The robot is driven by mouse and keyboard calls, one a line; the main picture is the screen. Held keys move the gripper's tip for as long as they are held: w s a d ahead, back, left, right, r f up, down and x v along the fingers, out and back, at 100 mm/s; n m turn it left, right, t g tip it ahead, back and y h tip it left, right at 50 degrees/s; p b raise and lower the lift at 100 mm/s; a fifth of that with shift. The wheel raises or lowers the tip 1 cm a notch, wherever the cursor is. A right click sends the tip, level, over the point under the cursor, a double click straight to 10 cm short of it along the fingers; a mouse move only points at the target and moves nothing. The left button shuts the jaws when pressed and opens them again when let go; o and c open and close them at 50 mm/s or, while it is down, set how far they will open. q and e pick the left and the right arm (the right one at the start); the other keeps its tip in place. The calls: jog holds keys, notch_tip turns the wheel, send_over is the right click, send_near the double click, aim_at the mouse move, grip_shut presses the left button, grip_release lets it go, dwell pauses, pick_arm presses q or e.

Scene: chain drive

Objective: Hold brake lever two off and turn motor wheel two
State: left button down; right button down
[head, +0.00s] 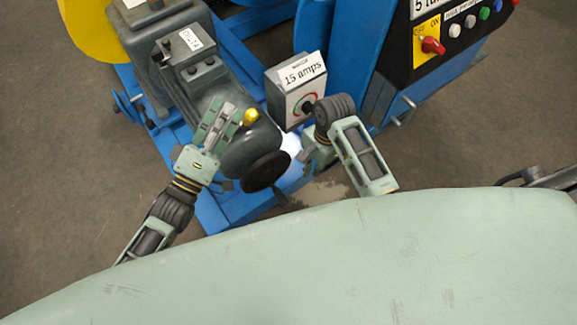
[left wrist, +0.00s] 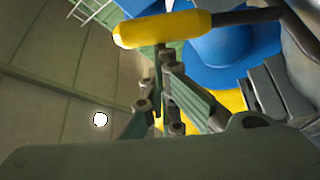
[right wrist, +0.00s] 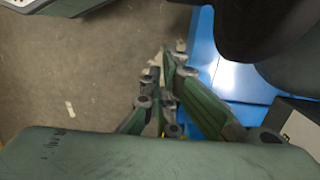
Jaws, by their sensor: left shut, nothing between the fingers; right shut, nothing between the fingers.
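The brake lever's yellow handle (head: 251,117) stands beside the grey motor (head: 245,148). In the left wrist view the yellow handle (left wrist: 165,29) crosses just beyond my left fingertips, its dark rod running right. My left gripper (head: 236,108) is shut and empty close to the handle; I cannot tell whether they touch. The black motor wheel (head: 265,171) is on the motor's near end. My right gripper (head: 304,158) is shut and empty, to the right of the wheel. In the right wrist view the dark wheel (right wrist: 262,28) is at the upper right, apart from the fingers.
A grey box marked "15 amps" (head: 297,88) with a dial stands behind my right gripper. A blue frame (head: 225,212) lies under the motor. A control panel (head: 445,40) with a red switch is at the upper right. Open floor lies left.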

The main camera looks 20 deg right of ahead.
jog(key=a+r+h, duration=0.1)
jog(key=a+r+t, duration=0.1)
jog(key=shift+s+a+r+h, duration=0.1)
jog(key=shift+s+r+h, duration=0.2)
jog(key=shift+r+h, duration=0.1)
jog(key=shift+f, duration=0.1)
jog(key=s+a+f, duration=0.1)
jog(key=a+f, duration=0.2)
jog(key=f, duration=0.8)
jog(key=shift+a, duration=0.15)
jog(key=shift+s+a+f+g+y, duration=0.25)
jog(key=shift+f+g+y, duration=0.1)
jog(key=shift+y, duration=0.35)
